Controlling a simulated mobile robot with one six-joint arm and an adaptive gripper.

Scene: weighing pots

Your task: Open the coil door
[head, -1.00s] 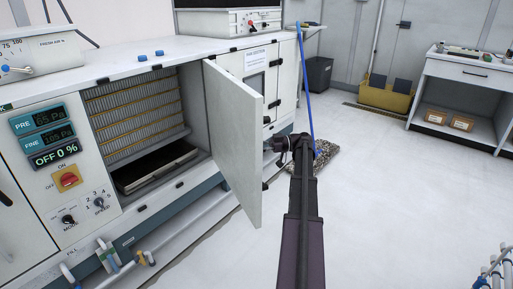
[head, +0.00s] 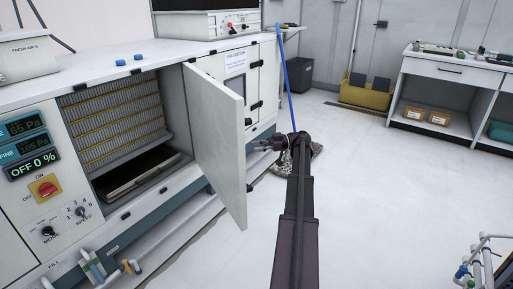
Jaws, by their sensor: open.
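A white cabinet door (head: 215,145) stands swung out from the long cabinet in the head view, edge towards me. The opening (head: 128,178) beside it shows a ribbed panel with yellowish strips (head: 112,118) and a dark tray at the bottom. I take this door to be the coil door, but no label on it can be read. My gripper (head: 258,146) is just right of the door's outer edge, on its outer side, open and empty. Whether a fingertip touches the door cannot be told.
A neighbouring closed door with a label (head: 236,62) is behind the open door. A control panel with dials (head: 45,190) is at left. A blue pole (head: 287,85) stands behind my arm. Pipe ends (head: 480,262) show at lower right. The floor (head: 370,180) at right is clear.

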